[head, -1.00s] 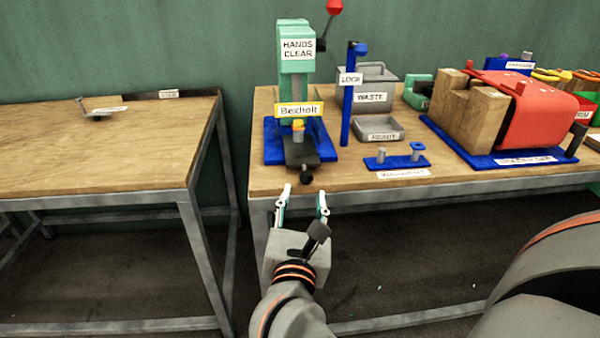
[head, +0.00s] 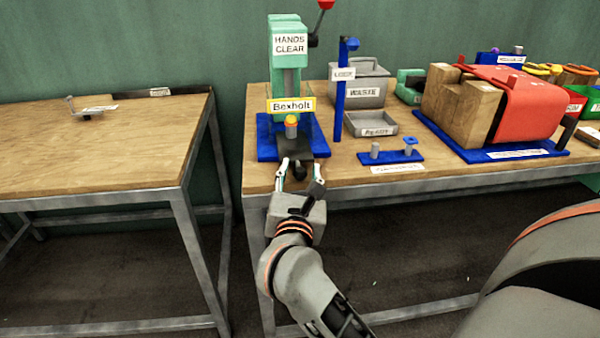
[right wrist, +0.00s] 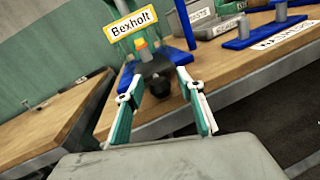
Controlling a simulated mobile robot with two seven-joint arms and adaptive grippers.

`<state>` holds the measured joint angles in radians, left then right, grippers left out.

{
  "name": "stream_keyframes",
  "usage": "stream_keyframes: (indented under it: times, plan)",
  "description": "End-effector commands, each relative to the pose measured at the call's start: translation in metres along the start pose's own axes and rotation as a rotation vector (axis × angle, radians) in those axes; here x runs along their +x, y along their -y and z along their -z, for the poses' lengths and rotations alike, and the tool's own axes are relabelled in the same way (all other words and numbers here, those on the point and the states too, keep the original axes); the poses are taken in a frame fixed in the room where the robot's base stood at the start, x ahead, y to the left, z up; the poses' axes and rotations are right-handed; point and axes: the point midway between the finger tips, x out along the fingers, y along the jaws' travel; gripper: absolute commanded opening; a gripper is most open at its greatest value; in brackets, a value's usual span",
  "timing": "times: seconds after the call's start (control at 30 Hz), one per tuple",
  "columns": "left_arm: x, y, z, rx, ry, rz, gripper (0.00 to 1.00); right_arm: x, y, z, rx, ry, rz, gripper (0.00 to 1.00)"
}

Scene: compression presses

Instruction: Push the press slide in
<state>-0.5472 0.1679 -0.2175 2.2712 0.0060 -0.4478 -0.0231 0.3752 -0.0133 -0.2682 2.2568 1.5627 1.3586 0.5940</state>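The green press (head: 289,70) stands on a blue base (head: 266,142) at the left end of the right-hand bench. Its black slide (head: 316,143) sticks out toward me, with a round black knob (head: 299,171) on its front and a yellow-orange piece (head: 291,121) on top. My right gripper (head: 297,166) is open, its two fingers on either side of the knob in the head view. In the right wrist view the knob (right wrist: 160,88) lies ahead between the spread fingers; I cannot tell whether they touch it. My left gripper is not in view.
A blue lock post (head: 341,95), a grey waste bin (head: 372,92), a grey tray (head: 377,130) and a blue pegged plate (head: 391,155) stand right of the press. The left bench (head: 90,160) is mostly clear, beyond a gap.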

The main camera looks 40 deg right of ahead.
Motion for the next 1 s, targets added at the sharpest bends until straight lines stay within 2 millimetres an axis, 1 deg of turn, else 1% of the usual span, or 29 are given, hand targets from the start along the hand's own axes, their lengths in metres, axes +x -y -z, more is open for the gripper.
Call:
stream_keyframes:
  times: [0.03,0.07,0.1,0.13,0.33,0.53,0.6,0.83,0.87,0.9,0.93,1.0]
  plan:
    - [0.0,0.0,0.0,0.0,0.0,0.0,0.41,0.0,0.0,0.0,0.0,0.0,0.0,0.25]
    - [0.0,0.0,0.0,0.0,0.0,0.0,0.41,0.0,0.0,0.0,0.0,0.0,0.0,0.17]
    - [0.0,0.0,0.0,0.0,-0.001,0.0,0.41,0.0,0.0,0.0,0.0,0.0,0.0,0.07]
    - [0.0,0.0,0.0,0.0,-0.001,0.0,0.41,0.0,0.0,0.0,0.0,0.0,0.0,0.0]
    - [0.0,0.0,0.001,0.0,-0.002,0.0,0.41,0.003,-0.001,0.0,-0.001,0.001,0.0,0.0]
    - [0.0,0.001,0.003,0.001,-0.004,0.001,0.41,0.03,-0.006,0.001,-0.003,0.003,-0.001,0.0]
    - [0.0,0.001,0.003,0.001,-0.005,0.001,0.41,0.036,-0.007,0.001,-0.002,0.002,0.0,0.0]
    - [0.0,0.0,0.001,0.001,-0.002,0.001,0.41,0.037,-0.007,0.001,-0.001,0.002,0.0,0.0]
    - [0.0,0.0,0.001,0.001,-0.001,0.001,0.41,0.037,-0.007,0.001,-0.001,0.002,0.0,0.26]
    - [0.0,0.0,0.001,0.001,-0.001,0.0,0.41,0.037,-0.007,0.001,-0.001,0.002,0.0,0.36]
    - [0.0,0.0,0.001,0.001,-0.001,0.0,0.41,0.037,-0.007,0.001,-0.001,0.002,0.0,0.38]
    - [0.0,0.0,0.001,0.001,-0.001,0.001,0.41,0.036,-0.007,0.001,-0.001,0.001,0.0,0.38]
